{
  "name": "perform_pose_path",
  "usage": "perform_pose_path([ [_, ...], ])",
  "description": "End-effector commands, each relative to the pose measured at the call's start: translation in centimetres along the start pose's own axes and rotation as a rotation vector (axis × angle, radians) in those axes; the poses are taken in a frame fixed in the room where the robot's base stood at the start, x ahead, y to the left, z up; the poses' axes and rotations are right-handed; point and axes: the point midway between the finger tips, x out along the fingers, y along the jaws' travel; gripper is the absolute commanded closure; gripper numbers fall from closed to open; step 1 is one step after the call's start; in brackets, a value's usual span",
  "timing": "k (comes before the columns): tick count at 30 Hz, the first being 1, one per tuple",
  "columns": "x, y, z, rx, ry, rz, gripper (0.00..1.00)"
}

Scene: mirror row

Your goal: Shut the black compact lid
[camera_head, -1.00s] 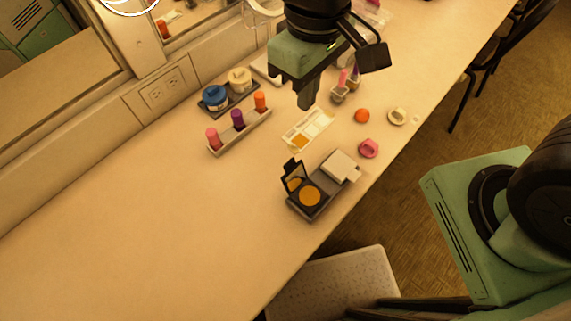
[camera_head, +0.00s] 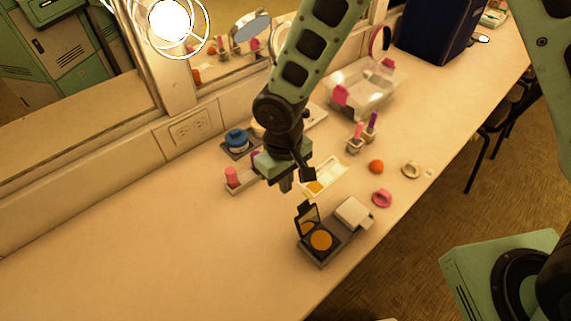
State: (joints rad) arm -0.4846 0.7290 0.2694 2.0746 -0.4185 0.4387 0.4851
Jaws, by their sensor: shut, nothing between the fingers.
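The black compact (camera_head: 320,241) stands open near the front edge of the counter, with an orange pan in its base. Its lid (camera_head: 307,217) is raised upright at the back left of the base. My gripper (camera_head: 286,186) is shut and empty. It hangs above the counter behind and to the left of the lid, apart from it. The arm hides part of the lipstick rack behind it.
A pale palette (camera_head: 325,178) lies just behind the compact. The counter's left part (camera_head: 150,250) is clear.

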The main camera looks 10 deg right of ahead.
Motion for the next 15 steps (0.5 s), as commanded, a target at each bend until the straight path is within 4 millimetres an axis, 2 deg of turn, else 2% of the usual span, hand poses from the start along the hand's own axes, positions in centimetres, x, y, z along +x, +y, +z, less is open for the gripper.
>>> perform_pose_path([
  [3, 2.0, 0.0, 0.3, -0.002, -0.004, 0.0, 1.0],
  [5, 1.0, 0.0, 1.4, -0.002, 0.0, 0.0, 1.0],
  [9, 0.6, 0.0, 3.0, -0.002, -0.001, 0.0, 1.0],
  [15, 0.5, 0.0, 3.8, 0.0, 0.001, -0.001, 1.0],
])
